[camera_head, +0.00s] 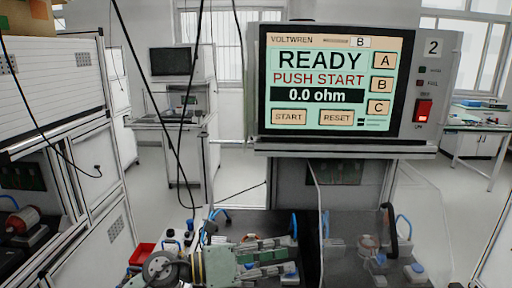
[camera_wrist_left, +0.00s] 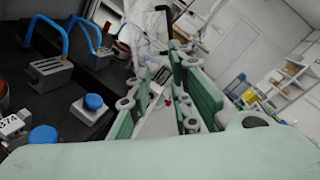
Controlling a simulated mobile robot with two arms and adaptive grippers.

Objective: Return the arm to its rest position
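My left arm comes in low from the left in the head view. Its gripper (camera_head: 292,258) is over the dark bench top in front of the tester. Its two green-padded fingers are apart, with nothing seen between them. In the left wrist view the same fingers (camera_wrist_left: 160,112) are spread with an empty gap. My right gripper does not show in either view.
The tester (camera_head: 333,82) shows "READY, PUSH START, 0.0 ohm". A clear shield (camera_head: 425,215) stands at right. Blue button boxes (camera_wrist_left: 92,103) and a terminal block with blue cables (camera_wrist_left: 50,70) sit close beside the gripper. A red tray (camera_head: 141,253) lies left.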

